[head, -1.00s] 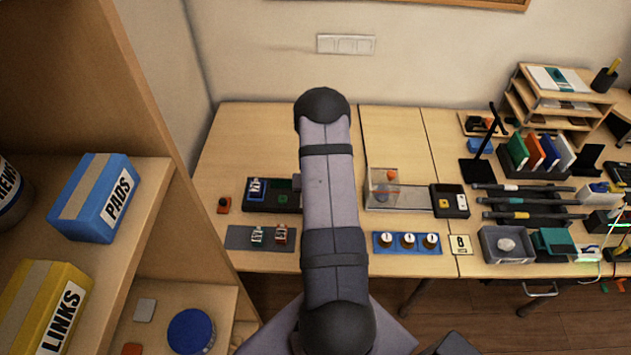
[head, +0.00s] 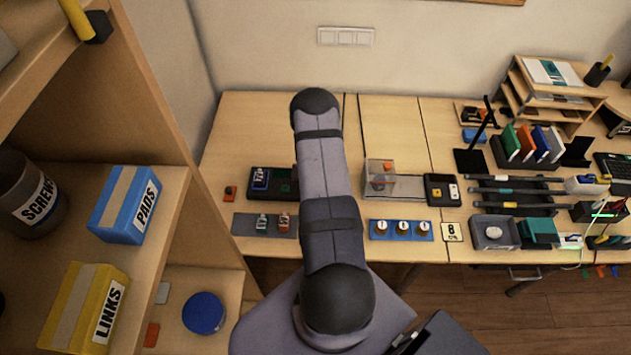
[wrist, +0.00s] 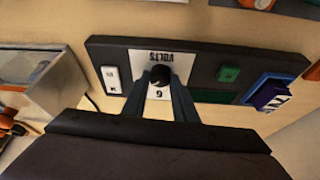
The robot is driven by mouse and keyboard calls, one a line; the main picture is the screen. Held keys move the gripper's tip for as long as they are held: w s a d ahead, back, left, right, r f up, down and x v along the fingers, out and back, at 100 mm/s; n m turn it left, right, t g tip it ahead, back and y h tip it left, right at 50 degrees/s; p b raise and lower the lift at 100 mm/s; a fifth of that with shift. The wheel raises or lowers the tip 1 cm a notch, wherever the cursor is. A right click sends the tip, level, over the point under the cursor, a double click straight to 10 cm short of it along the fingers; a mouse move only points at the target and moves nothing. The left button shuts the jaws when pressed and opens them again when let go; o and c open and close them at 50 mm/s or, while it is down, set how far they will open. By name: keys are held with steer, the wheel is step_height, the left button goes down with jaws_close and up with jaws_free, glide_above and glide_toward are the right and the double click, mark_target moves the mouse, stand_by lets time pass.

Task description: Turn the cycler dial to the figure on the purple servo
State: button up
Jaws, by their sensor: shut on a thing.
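The cycler is a dark box (wrist: 225,58) with a white panel marked VOLTS (wrist: 182,62), upside down in the wrist view. Its black dial (wrist: 160,73) is in the middle of that panel. My gripper (wrist: 161,88) is shut on the dial, one finger on each side. A figure that looks like 6 or 9 shows between the fingers; other markings are hidden. The purple servo (wrist: 270,93) sits in a blue holder at the box's right end; its white label is too small to read. In the head view it is at the box's left end (head: 260,178). My arm hides the gripper there.
A white switch (wrist: 112,79) and a green button (wrist: 228,74) flank the panel. A grey mat (head: 242,225) with two small servos lies in front. A clear box (head: 380,176) and a blue tray with round pieces (head: 428,236) stand to the right.

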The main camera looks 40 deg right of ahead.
steer(key=shift+w+d+r, duration=0.1)
steer(key=shift+w+r, duration=0.05)
steer(key=shift+w, duration=0.05)
steer(key=o, duration=0.9)
steer(key=shift+o, duration=0.7)
steer(key=shift+s, duration=0.15)
steer(key=b+v, duration=0.2)
steer(key=v, duration=0.5)
steer(key=shift+r, duration=0.1)
